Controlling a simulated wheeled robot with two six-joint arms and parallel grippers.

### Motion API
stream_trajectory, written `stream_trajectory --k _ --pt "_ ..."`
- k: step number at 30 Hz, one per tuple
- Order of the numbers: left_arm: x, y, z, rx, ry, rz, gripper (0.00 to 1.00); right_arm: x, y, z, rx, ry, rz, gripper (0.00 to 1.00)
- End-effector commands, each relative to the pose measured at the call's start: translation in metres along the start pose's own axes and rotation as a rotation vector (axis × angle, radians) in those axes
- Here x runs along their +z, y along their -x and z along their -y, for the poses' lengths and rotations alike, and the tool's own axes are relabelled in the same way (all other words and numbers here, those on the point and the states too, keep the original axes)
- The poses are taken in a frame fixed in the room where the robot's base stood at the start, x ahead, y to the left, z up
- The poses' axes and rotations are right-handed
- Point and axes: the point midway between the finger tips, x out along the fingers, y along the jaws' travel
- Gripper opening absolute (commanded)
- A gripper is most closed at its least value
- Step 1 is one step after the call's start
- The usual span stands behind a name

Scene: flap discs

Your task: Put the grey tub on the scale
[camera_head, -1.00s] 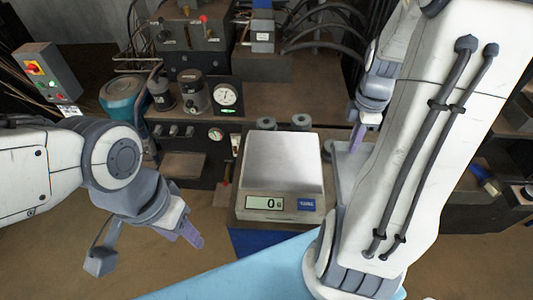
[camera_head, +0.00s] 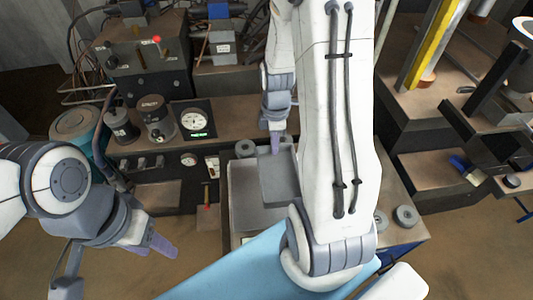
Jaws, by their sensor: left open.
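The grey tub (camera_head: 279,182) is an open, square-sided tub near the middle of the head view, partly hidden by my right arm. It overlaps the right part of the scale (camera_head: 241,190); I cannot tell whether it touches the plate. The scale's display is hidden. My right gripper (camera_head: 276,143) reaches down at the tub's far edge and is shut on it, with a purple finger showing. My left gripper (camera_head: 113,267) is open and empty at the lower left, away from the scale.
Grey discs (camera_head: 405,215) lie right of my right arm, and another (camera_head: 245,148) stands behind the scale. A bench with a gauge (camera_head: 193,121) and canisters (camera_head: 155,118) is behind. A light blue surface (camera_head: 225,272) lies in front.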

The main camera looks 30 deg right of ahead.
Motion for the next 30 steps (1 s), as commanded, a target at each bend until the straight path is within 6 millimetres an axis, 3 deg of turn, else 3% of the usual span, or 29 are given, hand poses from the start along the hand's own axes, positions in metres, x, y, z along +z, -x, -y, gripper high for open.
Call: stream_trajectory --k 5,16,28,29,30 --pt "0.000 0.006 0.000 0.000 0.000 0.000 0.50 -0.020 -0.010 -0.004 -0.001 0.002 0.000 0.00" --pt "-0.001 0.016 -0.001 0.000 0.000 0.000 0.50 -0.021 -0.049 -0.005 -0.002 0.001 0.000 0.00" --pt "-0.001 0.013 -0.001 0.000 0.000 0.000 0.50 -0.021 -0.056 -0.005 0.001 0.001 0.000 0.00" --pt "-0.001 0.013 -0.001 0.000 0.000 0.000 0.50 -0.021 -0.056 -0.005 0.001 0.001 0.000 0.07" --pt "-0.001 0.014 -0.001 0.000 0.000 0.000 0.50 -0.021 -0.055 -0.005 0.001 0.001 0.000 0.22"
